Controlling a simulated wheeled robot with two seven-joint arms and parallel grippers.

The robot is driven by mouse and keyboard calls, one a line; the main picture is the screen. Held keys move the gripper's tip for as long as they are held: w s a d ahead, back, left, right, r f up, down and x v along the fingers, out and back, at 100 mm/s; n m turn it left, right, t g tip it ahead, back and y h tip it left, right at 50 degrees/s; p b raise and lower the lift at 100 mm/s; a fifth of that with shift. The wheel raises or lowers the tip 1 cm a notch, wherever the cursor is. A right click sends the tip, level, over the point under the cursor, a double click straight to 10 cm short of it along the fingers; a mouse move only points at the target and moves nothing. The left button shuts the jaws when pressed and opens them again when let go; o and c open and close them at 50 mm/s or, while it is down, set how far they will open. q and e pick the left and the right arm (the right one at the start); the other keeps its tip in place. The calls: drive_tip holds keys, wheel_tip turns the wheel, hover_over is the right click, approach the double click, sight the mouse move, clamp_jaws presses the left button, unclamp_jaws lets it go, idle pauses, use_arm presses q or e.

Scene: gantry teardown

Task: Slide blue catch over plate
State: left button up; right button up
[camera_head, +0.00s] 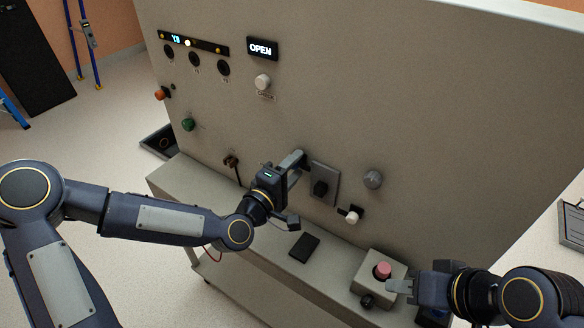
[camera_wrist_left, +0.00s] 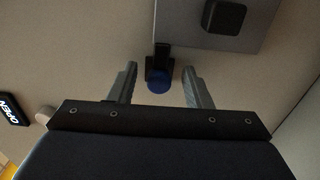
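The blue catch (camera_wrist_left: 159,82) shows in the left wrist view as a round blue knob on a dark slider, at the edge of the grey plate (camera_wrist_left: 265,28). In the head view the plate (camera_head: 330,170) is on the panel, right of my left gripper (camera_head: 293,163); the catch is hidden there. In the left wrist view my left gripper (camera_wrist_left: 159,72) is open, with one finger on each side of the catch and a gap to both. My right gripper (camera_head: 400,286) is at the lower right, beside the red button; its opening cannot be made out.
A black block (camera_head: 320,188) sits on the plate. A white knob (camera_head: 352,215) and a grey knob (camera_head: 373,179) are to its right. The red button (camera_head: 382,269) tops a box on the ledge. A dark flat piece (camera_head: 304,245) lies on the ledge. A sign (camera_head: 262,49) reads OPEN.

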use_arm(q)
drive_tip(key=shift+a, duration=0.1)
drive_tip(key=b+v, duration=0.1)
drive_tip(key=v, duration=0.6)
drive_tip(key=shift+s+a, duration=0.2)
drive_tip(key=shift+s, duration=0.05)
drive_tip(key=shift+f, duration=0.1)
drive_tip(key=s+a+f+m+g+y, duration=0.4)
drive_tip(key=s+a+m+g+y, duration=0.3)
drive_tip(key=a, duration=0.5)
drive_tip(key=s+a+r+m+g, duration=0.1)
drive_tip(key=s+a, duration=0.2)
drive_tip(key=s, duration=0.4)
drive_tip(key=s+a+r+m+g, duration=0.1)
drive_tip(key=s+a, duration=0.2)
drive_tip(key=s, duration=0.5)
drive_tip(key=shift+a, duration=0.2)
